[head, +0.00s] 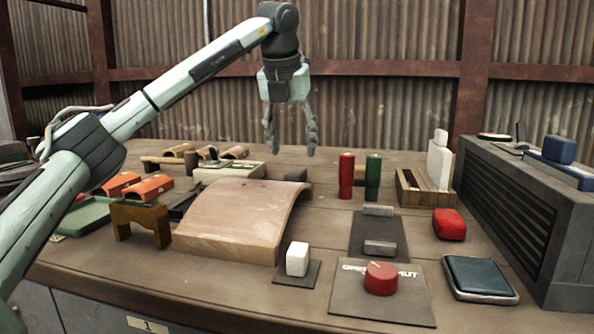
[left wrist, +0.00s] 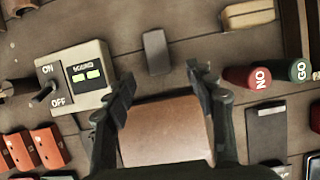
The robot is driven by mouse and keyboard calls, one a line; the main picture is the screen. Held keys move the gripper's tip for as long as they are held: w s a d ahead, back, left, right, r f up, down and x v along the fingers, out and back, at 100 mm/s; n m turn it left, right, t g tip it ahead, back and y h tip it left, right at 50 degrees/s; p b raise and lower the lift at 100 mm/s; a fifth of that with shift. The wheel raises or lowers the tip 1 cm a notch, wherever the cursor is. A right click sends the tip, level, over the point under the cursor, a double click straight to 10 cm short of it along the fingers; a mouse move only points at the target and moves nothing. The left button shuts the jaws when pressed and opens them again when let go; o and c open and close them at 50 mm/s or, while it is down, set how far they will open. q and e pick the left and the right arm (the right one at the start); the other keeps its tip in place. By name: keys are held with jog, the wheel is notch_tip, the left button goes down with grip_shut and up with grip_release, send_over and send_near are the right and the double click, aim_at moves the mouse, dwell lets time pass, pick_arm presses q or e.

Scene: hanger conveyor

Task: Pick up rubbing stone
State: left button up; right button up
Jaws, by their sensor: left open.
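Several plain blocks are in view, and no label says which is the rubbing stone. A small dark grey block (head: 296,175) lies behind the curved tan panel (head: 235,212); this looks like the grey block (left wrist: 156,52) in the left wrist view, just beyond my fingertips. Two grey bars (head: 378,211) (head: 380,247) lie on a dark mat. A white block (head: 297,259) stands on a dark pad in front. My left gripper (head: 290,150) is open and empty, pointing down above the rear of the table. It also shows in the left wrist view (left wrist: 159,82). My right gripper is out of view.
A switch box marked ON and OFF (left wrist: 72,80) stands left of the grey block. Red (head: 346,176) and green (head: 373,177) cylinders stand to its right. A red knob (head: 381,278) sits on a front plate. A large grey case (head: 525,205) bounds the right side.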

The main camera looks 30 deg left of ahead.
aim_at(296, 171)
pick_arm(q)
jog(key=shift+w+a+f, duration=0.1)
jog(key=shift+w, duration=0.25)
jog(key=shift+w+a+f, duration=0.1)
jog(key=shift+w+f, duration=0.05)
jog(key=shift+f, duration=0.15)
jog(key=shift+x, duration=0.85)
jog(key=x, duration=0.5)
jog(key=shift+w+a, duration=0.1)
jog(key=shift+c, duration=0.6)
jog(key=shift+r, duration=0.1)
grip_shut()
